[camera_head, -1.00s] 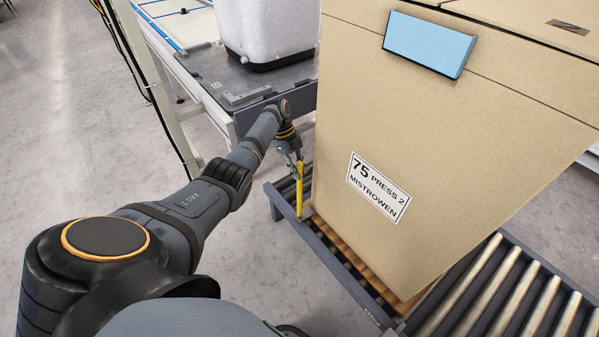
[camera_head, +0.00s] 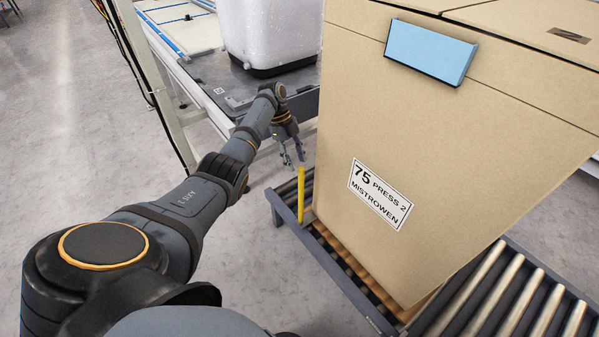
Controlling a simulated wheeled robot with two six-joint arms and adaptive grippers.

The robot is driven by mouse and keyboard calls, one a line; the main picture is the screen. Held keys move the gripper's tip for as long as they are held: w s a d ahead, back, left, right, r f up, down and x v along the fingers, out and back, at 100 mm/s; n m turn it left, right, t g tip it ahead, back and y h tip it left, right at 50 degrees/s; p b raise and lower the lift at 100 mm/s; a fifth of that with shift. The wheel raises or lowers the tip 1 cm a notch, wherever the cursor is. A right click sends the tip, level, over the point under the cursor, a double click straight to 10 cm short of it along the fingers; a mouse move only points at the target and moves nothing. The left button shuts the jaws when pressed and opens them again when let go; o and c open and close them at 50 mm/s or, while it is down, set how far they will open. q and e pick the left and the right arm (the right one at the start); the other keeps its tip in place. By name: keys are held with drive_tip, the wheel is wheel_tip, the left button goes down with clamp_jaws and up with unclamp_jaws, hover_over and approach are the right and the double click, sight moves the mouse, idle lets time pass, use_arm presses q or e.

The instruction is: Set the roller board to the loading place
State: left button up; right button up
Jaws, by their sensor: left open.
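The roller board (camera_head: 362,302) is a dark frame with metal rollers under a large beige box. A yellow upright bar (camera_head: 301,196) stands at its left end, beside the box. My left gripper (camera_head: 293,162) is open and empty, just above and slightly left of the top of the yellow bar, apart from it. I cannot tell any marked loading place. My right gripper is not in view.
The tall beige box (camera_head: 440,130) has a blue flap and a label reading "75 PRESS 2 MISTROWEN". Behind my left arm stands a bench (camera_head: 215,70) with a white foam-like container (camera_head: 270,30). Grey floor (camera_head: 70,130) is free at left.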

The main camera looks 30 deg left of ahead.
use_arm(q)
drive_tip(key=v, duration=0.5)
idle(0.4)
